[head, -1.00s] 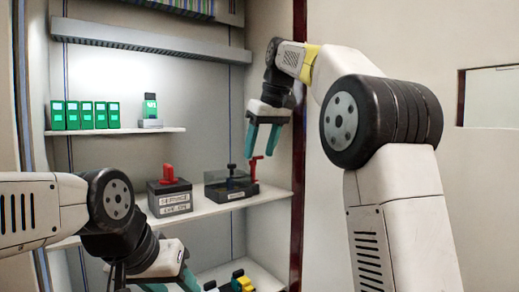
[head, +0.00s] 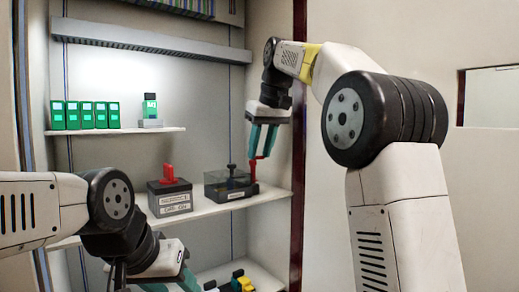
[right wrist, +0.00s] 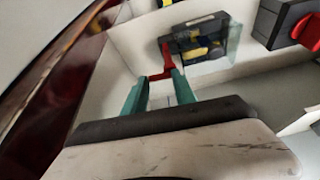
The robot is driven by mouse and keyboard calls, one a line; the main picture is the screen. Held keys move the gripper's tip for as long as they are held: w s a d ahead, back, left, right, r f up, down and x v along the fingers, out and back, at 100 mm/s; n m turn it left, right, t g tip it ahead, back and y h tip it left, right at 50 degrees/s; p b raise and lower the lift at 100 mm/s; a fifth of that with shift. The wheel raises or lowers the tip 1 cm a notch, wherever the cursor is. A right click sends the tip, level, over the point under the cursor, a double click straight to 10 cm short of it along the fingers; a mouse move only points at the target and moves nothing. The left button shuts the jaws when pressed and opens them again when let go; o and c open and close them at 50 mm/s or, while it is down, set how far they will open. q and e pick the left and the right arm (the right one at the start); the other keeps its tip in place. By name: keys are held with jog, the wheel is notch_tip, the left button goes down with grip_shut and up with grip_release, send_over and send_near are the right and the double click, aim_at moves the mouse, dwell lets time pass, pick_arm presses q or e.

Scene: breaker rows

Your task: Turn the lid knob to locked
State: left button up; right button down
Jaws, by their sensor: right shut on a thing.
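A dark box (head: 215,192) with a see-through lid stands at the right end of the middle shelf. A red T-shaped lid knob (head: 252,172) rises at its right end. My right gripper (head: 258,156) points down over it, its teal fingers shut on the knob's top. In the right wrist view the red knob (right wrist: 160,75) shows between the two fingertips (right wrist: 158,80), with the box (right wrist: 196,43) beyond. The fingers partly hide the knob's top bar. My left gripper (head: 172,285) is low at the bottom edge, its fingers apart, tips partly cut off.
A second dark box (head: 158,205) with a red switch (head: 168,174) stands left on the same shelf (head: 207,208). Green modules (head: 86,115) line the upper shelf. Yellow and black parts (head: 242,284) lie on the lower shelf. The cabinet's dark red edge (head: 298,150) is right of my gripper.

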jog(key=m+h, duration=0.1)
jog(key=m, duration=0.3)
jog(key=s+a+m+h, duration=0.1)
jog(key=m+h, duration=0.1)
jog(key=m, duration=0.2)
jog(key=m+h, duration=0.1)
jog(key=m, duration=0.4)
jog(key=shift+s+a+h, duration=0.15)
jog(key=shift+s+h, duration=0.25)
jog(key=shift+s+a+m+g+h, duration=0.15)
jog(key=shift+m+g+h, duration=0.15)
jog(key=shift+m, duration=0.65)
jog(key=shift+w+a+m+g+h, duration=0.1)
jog(key=shift+a+m+g+h, duration=0.15)
jog(key=shift+m, duration=0.7)
jog(key=shift+s, duration=0.1)
jog(key=c, duration=1)
grip_release()
jog(key=shift+d, duration=0.1)
